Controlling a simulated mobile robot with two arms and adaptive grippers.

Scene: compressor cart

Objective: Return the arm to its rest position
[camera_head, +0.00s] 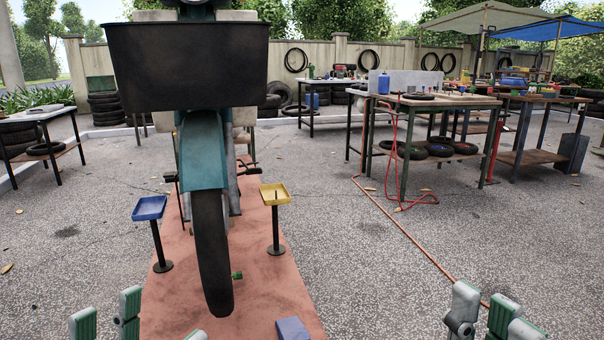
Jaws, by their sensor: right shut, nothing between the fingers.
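Pale grey-green parts of my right arm rise at the bottom right edge, with my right gripper (481,318) among them. It is shut and empty, over the grey paving and apart from the motorcycle. Similar parts of my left arm rise at the bottom left, around my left gripper (106,320). Most of both arms is hidden below the frame.
A teal motorcycle (203,150) with a black front basket (186,66) stands on a red mat (165,305). A blue tray stand (150,208) and a yellow one (275,193) flank its wheel. A red hose (410,248) crosses the paving from a workbench (440,101).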

